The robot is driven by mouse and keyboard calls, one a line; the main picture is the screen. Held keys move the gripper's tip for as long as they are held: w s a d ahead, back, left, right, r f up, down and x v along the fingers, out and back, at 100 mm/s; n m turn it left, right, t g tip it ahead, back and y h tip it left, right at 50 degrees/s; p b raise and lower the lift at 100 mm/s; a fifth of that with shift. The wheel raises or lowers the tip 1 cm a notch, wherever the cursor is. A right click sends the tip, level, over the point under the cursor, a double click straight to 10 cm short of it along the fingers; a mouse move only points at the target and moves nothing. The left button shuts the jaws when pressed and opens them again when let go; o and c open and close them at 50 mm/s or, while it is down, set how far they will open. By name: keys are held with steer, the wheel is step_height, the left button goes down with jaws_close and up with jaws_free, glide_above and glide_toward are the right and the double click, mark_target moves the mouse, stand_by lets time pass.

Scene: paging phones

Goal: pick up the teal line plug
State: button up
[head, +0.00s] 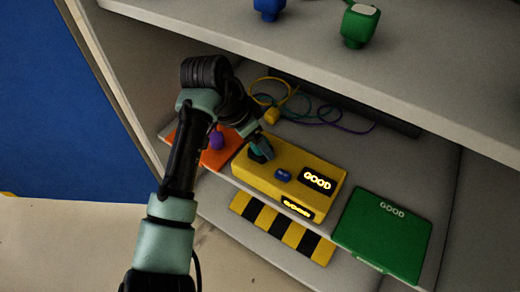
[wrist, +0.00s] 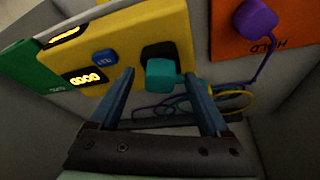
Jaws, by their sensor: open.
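The teal line plug (wrist: 163,74) is at the black socket (wrist: 160,49) of the yellow box (wrist: 140,27) in the wrist view. Its teal cord trails toward the cords behind it. My gripper (wrist: 159,78) is open, with one finger on each side of the plug in the picture. Gaps show between the plug and both fingers, so it is not gripped. In the head view my gripper (head: 255,133) reaches down over the left end of the yellow box (head: 318,160), and the plug is partly hidden there by the fingers.
A purple plug (head: 217,140) sits on an orange panel (head: 222,155) beside my gripper. A yellow plug (head: 271,116) and tangled cords lie behind the box. A green panel (head: 385,235) is at right.

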steer(key=c, duration=1.3)
jaws_close()
steer(key=shift+r, duration=0.1)
